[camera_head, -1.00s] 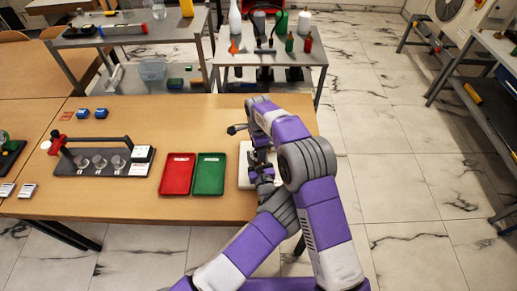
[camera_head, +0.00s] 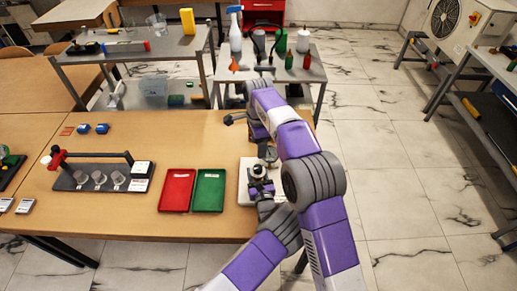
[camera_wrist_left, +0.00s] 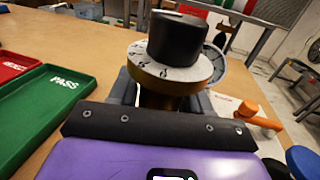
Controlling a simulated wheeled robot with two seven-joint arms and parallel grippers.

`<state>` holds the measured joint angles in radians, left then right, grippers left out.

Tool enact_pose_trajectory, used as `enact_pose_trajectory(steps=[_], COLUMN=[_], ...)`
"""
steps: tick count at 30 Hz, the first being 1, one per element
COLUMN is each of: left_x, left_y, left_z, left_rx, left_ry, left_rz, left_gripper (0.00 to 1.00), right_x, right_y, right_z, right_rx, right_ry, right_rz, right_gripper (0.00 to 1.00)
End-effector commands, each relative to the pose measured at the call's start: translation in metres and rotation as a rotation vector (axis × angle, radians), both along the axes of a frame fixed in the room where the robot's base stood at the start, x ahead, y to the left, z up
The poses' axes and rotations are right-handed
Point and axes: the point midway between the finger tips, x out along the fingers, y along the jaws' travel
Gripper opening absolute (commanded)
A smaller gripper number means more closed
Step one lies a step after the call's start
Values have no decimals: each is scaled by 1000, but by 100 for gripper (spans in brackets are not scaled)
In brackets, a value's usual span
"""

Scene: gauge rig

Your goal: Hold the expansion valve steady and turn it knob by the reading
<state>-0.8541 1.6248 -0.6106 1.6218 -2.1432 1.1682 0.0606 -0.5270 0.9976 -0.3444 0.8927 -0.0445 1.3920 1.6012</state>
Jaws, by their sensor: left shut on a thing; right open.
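The expansion valve (camera_wrist_left: 160,90) shows in the left wrist view, with a black knob (camera_wrist_left: 178,38) on top and a pale marked dial ring (camera_wrist_left: 165,72) under it. In the head view the valve (camera_head: 258,171) is small, on the right part of the table. My left gripper (camera_head: 262,186) is shut on the valve body below the dial. My right gripper (camera_head: 234,118) is open and empty, beyond the valve near the table's far edge. A round gauge (camera_wrist_left: 215,62) is partly hidden behind the knob. Its reading cannot be made out.
An orange handle (camera_wrist_left: 258,117) is close right of the valve. A bottle cart stands behind.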

Motion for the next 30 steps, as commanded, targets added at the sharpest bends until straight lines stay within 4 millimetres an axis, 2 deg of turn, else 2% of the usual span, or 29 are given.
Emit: enact_pose_trajectory(steps=[9, 10, 15, 25, 30], left_x=[0, 0, 0, -2, -17], left_y=[0, 0, 0, 0, -5], left_z=[0, 0, 0, 0, 0], left_rx=[0, 0, 0, 0, 0], left_ry=[1, 1, 1, 0, 2], left_rz=[0, 0, 0, 0, -2], left_gripper=[8, 50, 76, 78, 78], right_x=[0, 0, 0, 0, 0], right_y=[0, 0, 0, 0, 0], right_z=[0, 0, 0, 0, 0], right_rx=[0, 0, 0, 0, 0], right_ry=[-1, -1, 0, 0, -1], right_rz=[0, 0, 0, 0, 0], right_gripper=[61, 61, 61, 61, 61])
